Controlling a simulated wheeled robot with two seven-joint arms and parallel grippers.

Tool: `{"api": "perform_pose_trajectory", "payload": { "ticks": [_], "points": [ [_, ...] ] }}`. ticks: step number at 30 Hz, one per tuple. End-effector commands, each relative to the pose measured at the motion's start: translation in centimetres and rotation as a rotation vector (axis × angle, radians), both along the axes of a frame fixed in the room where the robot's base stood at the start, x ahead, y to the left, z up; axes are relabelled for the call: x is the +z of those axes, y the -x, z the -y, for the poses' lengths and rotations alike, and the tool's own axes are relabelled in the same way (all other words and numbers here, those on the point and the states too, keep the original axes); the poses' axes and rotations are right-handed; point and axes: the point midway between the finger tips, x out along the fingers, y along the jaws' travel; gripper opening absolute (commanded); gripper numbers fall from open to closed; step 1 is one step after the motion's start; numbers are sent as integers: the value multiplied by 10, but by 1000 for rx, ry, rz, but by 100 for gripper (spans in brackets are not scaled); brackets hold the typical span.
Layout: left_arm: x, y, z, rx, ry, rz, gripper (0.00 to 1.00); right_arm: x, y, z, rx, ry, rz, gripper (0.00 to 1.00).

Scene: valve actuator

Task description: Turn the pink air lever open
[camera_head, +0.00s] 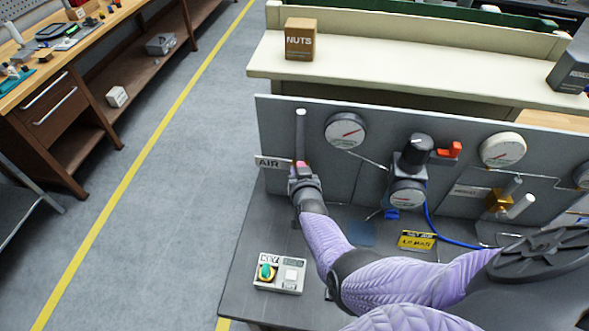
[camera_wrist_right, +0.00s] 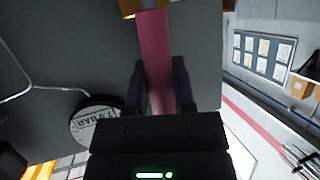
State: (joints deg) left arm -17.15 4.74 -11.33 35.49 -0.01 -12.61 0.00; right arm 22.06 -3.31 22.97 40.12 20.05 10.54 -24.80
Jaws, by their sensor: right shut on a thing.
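The pink air lever shows as a small pink patch (camera_head: 301,166) at the left end of the grey panel, just right of the AIR sign (camera_head: 273,163) and below a vertical grey pipe (camera_head: 300,128). My right gripper (camera_head: 304,178) is at the lever and hides most of it in the head view. In the right wrist view the long pink lever (camera_wrist_right: 153,42) runs between the two dark fingers of the right gripper (camera_wrist_right: 159,75), which are shut on it. A piece of a yellow-brass part shows at its top end (camera_wrist_right: 128,7). My left gripper is not in view.
The panel (camera_head: 350,180) carries several gauges, a black-topped regulator (camera_head: 416,151), a red handle (camera_head: 450,150) and a brass valve (camera_head: 499,200). A key box (camera_head: 279,273) with a green knob sits on the bench's front left. A NUTS box (camera_head: 301,39) stands on the shelf behind.

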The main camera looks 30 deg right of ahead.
Motion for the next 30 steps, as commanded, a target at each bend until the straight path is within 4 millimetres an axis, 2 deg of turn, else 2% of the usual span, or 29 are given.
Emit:
{"api": "perform_pose_trajectory", "payload": {
  "ticks": [18, 19, 24, 30],
  "points": [
    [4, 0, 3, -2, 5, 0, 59, -1, 1, 2, 1, 29, -26, 0],
    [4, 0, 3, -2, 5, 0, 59, -1, 1, 2, 1, 29, -26, 33],
    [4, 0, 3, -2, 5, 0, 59, -1, 1, 2, 0, 30, -25, 67],
    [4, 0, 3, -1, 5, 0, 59, 0, 1, 3, 0, 30, -24, 67]
  ]
}}
